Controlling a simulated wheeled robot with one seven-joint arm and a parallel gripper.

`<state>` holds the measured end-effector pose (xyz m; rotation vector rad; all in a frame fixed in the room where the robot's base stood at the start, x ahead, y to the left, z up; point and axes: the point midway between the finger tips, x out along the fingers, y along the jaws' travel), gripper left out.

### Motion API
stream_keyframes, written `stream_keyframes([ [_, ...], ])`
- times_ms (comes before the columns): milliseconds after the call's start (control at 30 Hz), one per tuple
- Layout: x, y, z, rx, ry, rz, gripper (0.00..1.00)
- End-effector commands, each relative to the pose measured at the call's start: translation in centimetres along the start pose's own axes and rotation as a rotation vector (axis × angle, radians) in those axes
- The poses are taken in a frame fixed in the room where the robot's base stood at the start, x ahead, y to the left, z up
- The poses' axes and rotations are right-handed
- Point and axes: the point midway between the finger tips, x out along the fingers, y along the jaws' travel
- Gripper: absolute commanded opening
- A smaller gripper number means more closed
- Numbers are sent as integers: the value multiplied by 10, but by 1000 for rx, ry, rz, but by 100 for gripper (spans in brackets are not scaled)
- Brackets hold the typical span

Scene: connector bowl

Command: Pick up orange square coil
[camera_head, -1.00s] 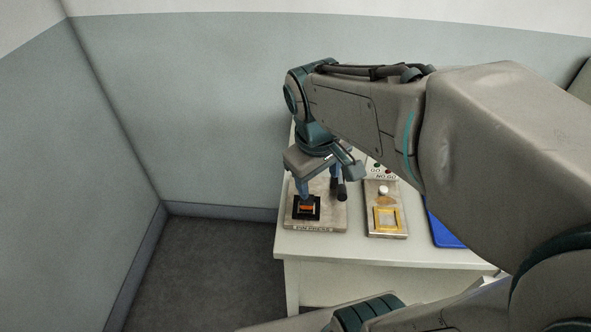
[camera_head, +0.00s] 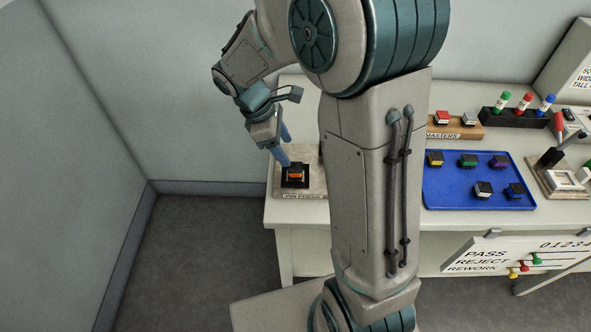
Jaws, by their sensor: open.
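The orange square coil (camera_head: 295,175) sits in a black square holder on the pin press plate (camera_head: 288,194) at the left end of the table. My gripper (camera_head: 284,155) is open, its blue fingers pointing down just above and beside the coil. From this view I cannot tell whether the fingers touch it. Part of the press is hidden behind my gripper and arm.
My arm blocks the middle of the table. To its right a blue tray (camera_head: 436,203) holds several small coloured parts. Behind it are a wooden masters block (camera_head: 468,134) and a black rack (camera_head: 500,116) of markers. A red-handled fixture (camera_head: 577,193) stands at the right.

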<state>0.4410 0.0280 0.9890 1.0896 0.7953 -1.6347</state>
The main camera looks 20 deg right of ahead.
Motion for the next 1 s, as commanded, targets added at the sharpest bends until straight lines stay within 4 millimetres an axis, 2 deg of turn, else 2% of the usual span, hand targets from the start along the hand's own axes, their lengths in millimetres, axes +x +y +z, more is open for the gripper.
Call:
stream_keyframes([
  [100, 17, 0, 0, 0, -1, -1, 58],
  [367, 38, 0, 0, 2, -1, -3, 58],
  [600, 72, 1, -2, 1, -1, -1, 58],
  [900, 78, 1, -3, 2, 1, 1, 58],
  [933, 78, 1, -3, 2, 1, 1, 53],
  [1000, 78, 1, -3, 2, 1, 1, 33],
])
